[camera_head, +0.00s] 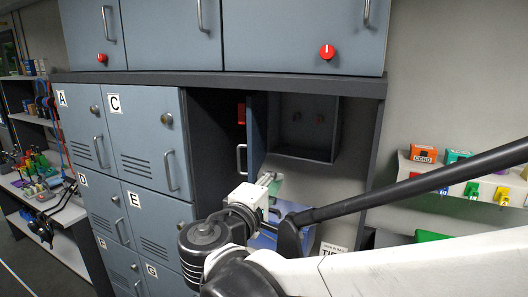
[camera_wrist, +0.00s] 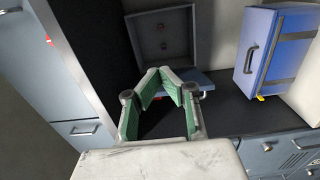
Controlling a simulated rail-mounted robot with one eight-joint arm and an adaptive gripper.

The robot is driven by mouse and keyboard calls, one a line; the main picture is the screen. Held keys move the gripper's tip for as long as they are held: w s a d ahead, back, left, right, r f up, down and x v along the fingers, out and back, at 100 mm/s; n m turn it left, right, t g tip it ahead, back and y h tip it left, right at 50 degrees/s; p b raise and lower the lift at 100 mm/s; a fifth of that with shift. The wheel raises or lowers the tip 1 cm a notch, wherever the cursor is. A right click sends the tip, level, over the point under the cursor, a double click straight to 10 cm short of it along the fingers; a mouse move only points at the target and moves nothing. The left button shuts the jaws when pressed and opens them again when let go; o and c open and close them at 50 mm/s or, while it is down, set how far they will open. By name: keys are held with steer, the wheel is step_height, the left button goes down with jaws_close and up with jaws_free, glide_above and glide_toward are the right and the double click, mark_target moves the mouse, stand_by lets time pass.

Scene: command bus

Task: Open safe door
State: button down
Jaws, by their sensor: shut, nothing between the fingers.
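A grey-blue door panel (camera_head: 256,128), which looks like the safe door, is seen nearly edge-on and stands swung outward. A bar handle (camera_head: 241,158) and a red part (camera_head: 240,112) show on its left side. Right of it is an open dark grey box (camera_head: 305,128) with two small reddish knobs inside; this open box is also ahead in the wrist view (camera_wrist: 163,38). My gripper (camera_head: 270,180) is shut and empty, just right of the door's lower part and below the box. In the wrist view its green-padded fingers (camera_wrist: 163,78) meet at the tips. Contact with the door cannot be told.
Grey-blue lettered lockers (camera_head: 145,140) stand at the left, with upper cabinets (camera_head: 300,35) bearing red knobs above. A blue case (camera_wrist: 275,50) stands right of my gripper in the wrist view. A shelf with coloured items (camera_head: 470,185) is at the far right.

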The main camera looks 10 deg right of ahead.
steer(key=b+x, duration=0.2)
steer(key=x, duration=2.6)
steer(key=shift+d+b, duration=0.25)
steer(key=shift+b, duration=0.15)
steer(key=shift+w+a, duration=0.1)
steer(key=shift+w, duration=0.05)
steer(key=shift+w+a+b, duration=0.45)
steer(key=shift+w+a, duration=2.25)
steer(key=shift+a, duration=1.4)
steer(key=shift+w+a+b, duration=0.45)
steer(key=shift+w+a, duration=2.2)
steer(key=shift+a, duration=1.4)
steer(key=s+d, duration=0.3)
steer(key=d, duration=0.2)
steer(key=shift+d+b, duration=0.35)
steer(key=shift+d, duration=0.05)
steer(key=shift+s, duration=0.15)
